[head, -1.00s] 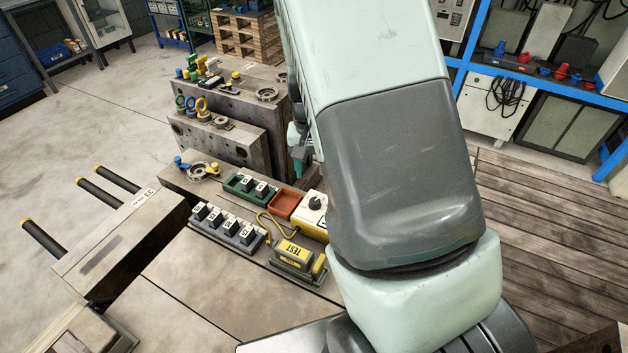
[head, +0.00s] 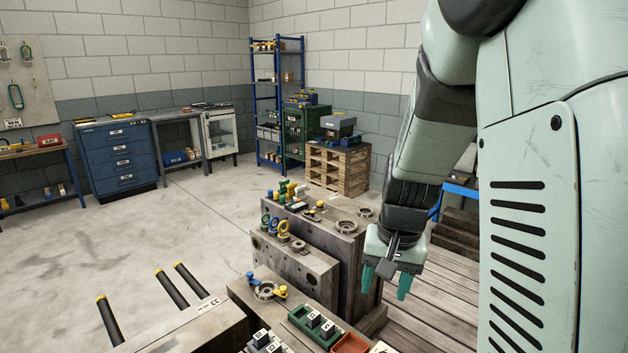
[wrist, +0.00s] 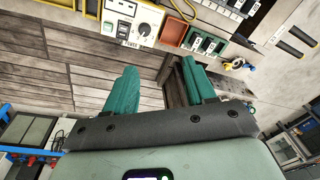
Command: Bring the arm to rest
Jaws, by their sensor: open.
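My gripper (head: 386,284) hangs at the right of the head view, beside the mould blocks, with its green fingers pointing down. The fingers stand apart with nothing between them. In the wrist view my gripper (wrist: 155,85) also shows two separate green fingers, with plank flooring and a mould side beyond them. My arm rises from the gripper along the right side of the head view.
Steel mould blocks (head: 292,265) carry rings and coloured fittings left of the gripper. A green tray (head: 314,327) and an orange tray (head: 350,344) sit in front. A pallet stack (head: 337,168) and blue drawer cabinet (head: 118,158) stand behind. Open floor (head: 150,235) lies left.

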